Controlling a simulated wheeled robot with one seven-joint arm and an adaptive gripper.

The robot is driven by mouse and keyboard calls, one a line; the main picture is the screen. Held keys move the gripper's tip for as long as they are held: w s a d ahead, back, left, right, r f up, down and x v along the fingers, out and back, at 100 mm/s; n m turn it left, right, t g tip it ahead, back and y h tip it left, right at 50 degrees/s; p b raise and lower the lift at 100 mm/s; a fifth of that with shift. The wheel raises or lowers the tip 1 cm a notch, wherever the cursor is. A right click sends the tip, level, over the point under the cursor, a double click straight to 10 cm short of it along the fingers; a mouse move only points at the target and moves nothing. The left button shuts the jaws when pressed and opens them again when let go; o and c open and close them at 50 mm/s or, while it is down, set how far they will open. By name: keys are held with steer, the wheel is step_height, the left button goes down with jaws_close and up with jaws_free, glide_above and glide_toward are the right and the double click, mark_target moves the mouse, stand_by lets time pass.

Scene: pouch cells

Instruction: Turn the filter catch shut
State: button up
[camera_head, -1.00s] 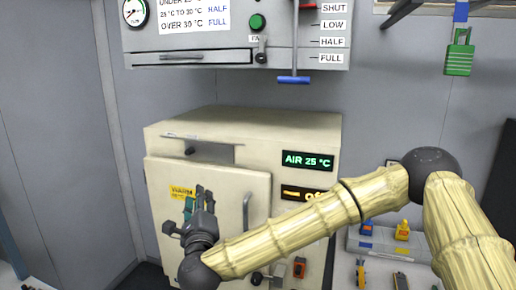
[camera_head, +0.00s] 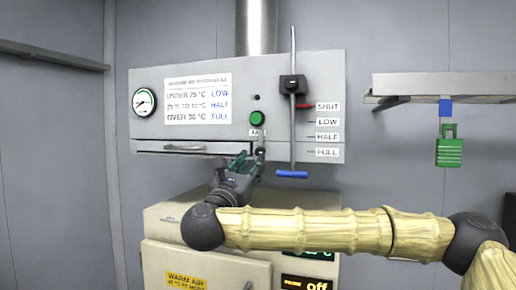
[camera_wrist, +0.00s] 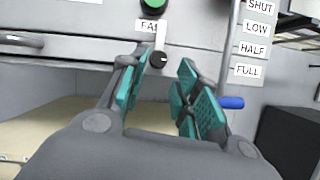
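What looks like the filter catch is a small grey bar (camera_wrist: 161,36) with a black round knob (camera_wrist: 158,60) at its lower end. It stands upright at the lower edge of the grey panel, just below the green button. In the head view the catch (camera_head: 261,142) is partly covered by my gripper (camera_head: 243,165). In the wrist view my gripper (camera_wrist: 160,78) is open and empty. Its teal-padded fingers point up at the panel, one to each side of the knob and a little short of it. I cannot tell whether either finger touches it.
A long rod with a blue handle (camera_head: 292,174) hangs right of the catch, beside the SHUT to FULL labels. A drawer-like strip with a handle (camera_head: 185,149) lies to the left. A cream cabinet (camera_head: 165,228) stands below. A green padlock (camera_head: 449,150) hangs at right.

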mark_target(258, 154)
steer(key=shift+p+x, duration=1.6)
steer(key=shift+x, duration=1.45)
steer(key=shift+a, duration=0.1)
steer(key=shift+f, duration=0.1)
jaws_close()
